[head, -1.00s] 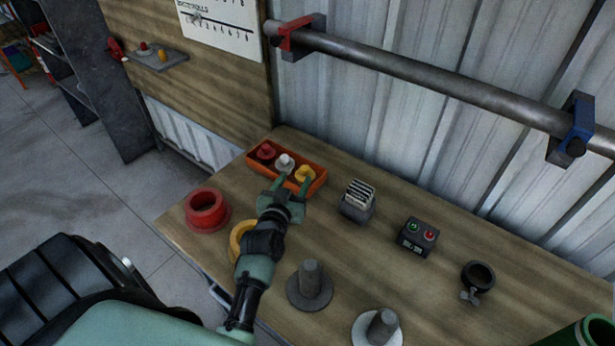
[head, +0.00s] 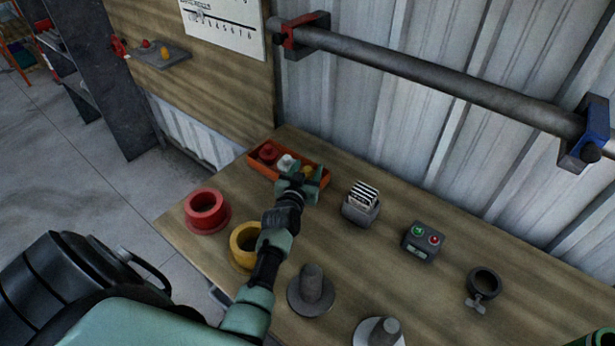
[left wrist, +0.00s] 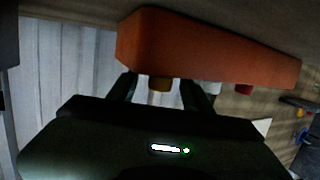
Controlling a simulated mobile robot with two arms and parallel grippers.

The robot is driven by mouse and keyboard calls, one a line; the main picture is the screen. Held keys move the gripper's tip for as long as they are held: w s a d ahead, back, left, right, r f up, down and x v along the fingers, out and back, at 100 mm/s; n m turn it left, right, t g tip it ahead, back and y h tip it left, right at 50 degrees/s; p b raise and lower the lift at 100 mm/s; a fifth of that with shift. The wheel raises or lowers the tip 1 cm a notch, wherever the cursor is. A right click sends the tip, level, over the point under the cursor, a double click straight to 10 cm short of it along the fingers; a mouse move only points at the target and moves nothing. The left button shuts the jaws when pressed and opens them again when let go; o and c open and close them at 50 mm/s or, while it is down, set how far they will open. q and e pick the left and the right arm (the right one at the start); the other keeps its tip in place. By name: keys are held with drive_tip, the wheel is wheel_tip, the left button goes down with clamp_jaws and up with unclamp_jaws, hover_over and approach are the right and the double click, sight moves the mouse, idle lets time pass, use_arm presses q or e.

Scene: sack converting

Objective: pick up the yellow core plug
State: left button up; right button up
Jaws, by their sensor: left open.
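The yellow core plug (head: 307,169) sits at the right end of the orange tray (head: 321,182), mostly hidden by my left gripper in the head view. A white plug (head: 286,163) and a red plug (head: 267,153) sit to its left in the same tray. My left gripper (head: 308,177) is open over the tray's right end. In the left wrist view, the yellow plug (left wrist: 160,84) shows between the two fingers, with the orange tray (left wrist: 210,45) beyond. I cannot tell whether the fingers touch the plug. My right gripper is out of view.
A red ring (head: 207,212) and a yellow ring (head: 243,247) lie left of my arm. A card holder (head: 360,208), a button box (head: 423,242) and a black clamp collar (head: 483,287) stand to the right. A grey flanged peg (head: 311,289) stands near the front.

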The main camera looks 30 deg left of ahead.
use_arm(q)
clamp_jaws()
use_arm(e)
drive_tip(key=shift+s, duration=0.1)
use_arm(q)
drive_tip(key=shift+r, duration=0.15)
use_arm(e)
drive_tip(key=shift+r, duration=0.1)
